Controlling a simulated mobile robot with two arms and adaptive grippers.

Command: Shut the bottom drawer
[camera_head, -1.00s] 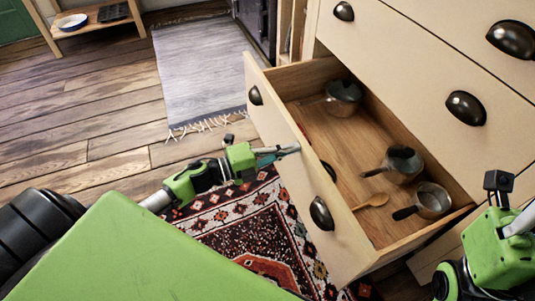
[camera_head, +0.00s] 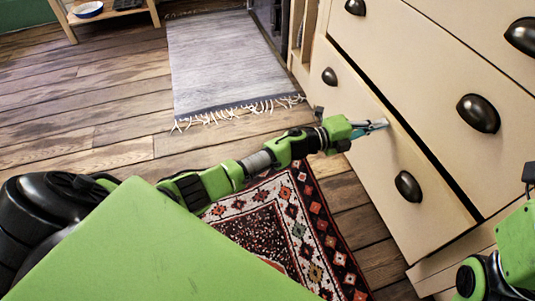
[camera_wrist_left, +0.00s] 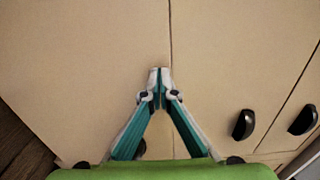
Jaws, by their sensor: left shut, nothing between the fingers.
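The bottom drawer (camera_head: 375,165) is a cream front with two dark cup handles. It is nearly flush with the cabinet, with a narrow dark gap along its top edge; its inside is hidden. My left gripper (camera_head: 385,123) is shut and empty, its fingertips at the drawer front near the top edge, between the two handles. In the left wrist view the closed fingertips (camera_wrist_left: 158,73) are against or very close to the cream front, just beside a seam; contact is unclear. My right arm shows at the lower right, its fingers out of frame.
The cream cabinet (camera_head: 425,75) has more closed drawers with dark cup handles above. A patterned red rug (camera_head: 315,235) lies in front of it, and a grey fringed rug (camera_head: 220,60) lies farther back. Wooden floor is clear at the left.

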